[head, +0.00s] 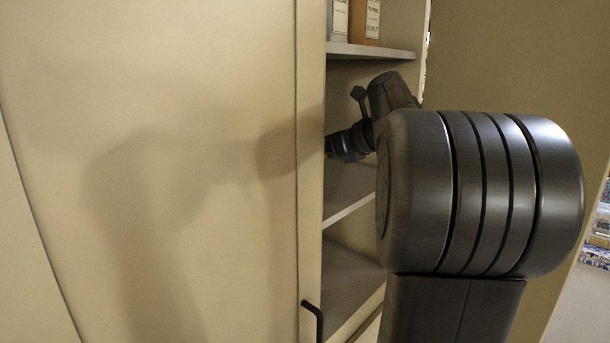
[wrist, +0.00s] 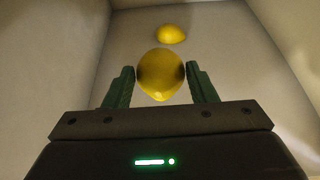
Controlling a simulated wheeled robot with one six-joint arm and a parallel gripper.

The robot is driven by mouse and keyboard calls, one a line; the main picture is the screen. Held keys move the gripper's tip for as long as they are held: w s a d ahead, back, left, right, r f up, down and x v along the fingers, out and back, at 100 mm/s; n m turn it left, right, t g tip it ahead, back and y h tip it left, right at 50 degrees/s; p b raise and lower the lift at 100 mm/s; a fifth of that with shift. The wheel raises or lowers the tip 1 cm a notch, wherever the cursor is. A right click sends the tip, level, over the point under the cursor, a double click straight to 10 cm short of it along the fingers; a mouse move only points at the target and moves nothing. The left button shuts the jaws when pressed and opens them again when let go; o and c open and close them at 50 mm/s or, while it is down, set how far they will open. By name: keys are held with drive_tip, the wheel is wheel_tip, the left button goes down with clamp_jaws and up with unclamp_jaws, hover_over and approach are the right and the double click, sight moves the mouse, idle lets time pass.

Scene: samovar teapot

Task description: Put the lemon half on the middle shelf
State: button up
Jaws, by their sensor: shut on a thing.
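My gripper (wrist: 160,78) is shut on a yellow lemon half (wrist: 160,72), which sits between the two green fingers with its pointed end towards the wrist camera. A second yellow lemon piece (wrist: 172,34) lies farther in, apart from the held one, against the pale surface. In the head view my gripper (head: 333,146) reaches into the open cabinet above the middle shelf (head: 347,193), mostly hidden by the cabinet's left door. Whether the held half touches the shelf cannot be told.
The upper shelf (head: 372,50) holds labelled boxes (head: 365,18). A lower compartment floor (head: 345,275) lies beneath the middle shelf. The left door (head: 310,220) with a dark handle (head: 315,318) stands close beside my arm. The right door (head: 500,60) is open behind it.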

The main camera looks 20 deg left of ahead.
wheel_tip(320, 180, down, 8)
drive_tip(key=shift+d+r+p, duration=0.1)
drive_tip(key=shift+p, duration=0.2)
drive_tip(key=o, duration=1)
drive_tip(key=shift+c, duration=0.2)
drive_tip(key=b+v, duration=0.2)
drive_tip(key=v, duration=1)
drive_tip(key=shift+b, duration=0.35)
drive_tip(key=shift+s, duration=0.1)
